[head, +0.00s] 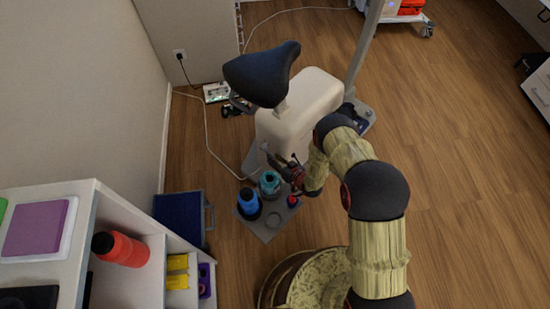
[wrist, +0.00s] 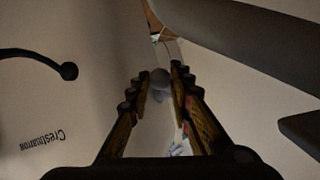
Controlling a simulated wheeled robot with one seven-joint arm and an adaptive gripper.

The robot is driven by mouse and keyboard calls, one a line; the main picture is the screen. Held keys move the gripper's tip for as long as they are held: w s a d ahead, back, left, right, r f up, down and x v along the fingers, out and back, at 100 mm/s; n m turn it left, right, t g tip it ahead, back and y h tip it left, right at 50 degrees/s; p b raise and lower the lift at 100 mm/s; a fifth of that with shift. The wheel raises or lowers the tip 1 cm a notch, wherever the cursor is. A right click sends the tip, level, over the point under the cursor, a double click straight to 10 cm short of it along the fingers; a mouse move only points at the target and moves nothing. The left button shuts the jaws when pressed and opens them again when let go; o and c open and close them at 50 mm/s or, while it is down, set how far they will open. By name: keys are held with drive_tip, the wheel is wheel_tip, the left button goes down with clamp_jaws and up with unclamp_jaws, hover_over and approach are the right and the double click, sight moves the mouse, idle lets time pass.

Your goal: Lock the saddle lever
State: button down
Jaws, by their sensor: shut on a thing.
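The exercise bike's dark saddle (head: 262,74) sits on a post above its pale body (head: 298,108). My gripper (head: 268,150) reaches in low beside the body, below the saddle. In the wrist view my gripper (wrist: 160,85) has its two fingers closed on the grey rounded end of the saddle lever (wrist: 160,79). The fingers hide part of the lever, and I cannot tell its exact angle. In the head view the lever is too small to make out.
A platform holds a blue bottle (head: 249,203) and a teal container (head: 270,183) close under my gripper. A white shelf (head: 150,222) with a red bottle (head: 120,249) stands at left.

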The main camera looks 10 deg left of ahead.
drive_tip(key=shift+f+t+y, duration=0.3)
drive_tip(key=shift+f+t, duration=0.05)
drive_tip(key=shift+t, duration=0.05)
drive_tip(key=c, duration=1.9)
unclamp_jaws()
drive_tip(key=v, duration=1.2)
drive_tip(key=shift+w, duration=0.1)
drive_tip(key=shift+c, duration=0.3)
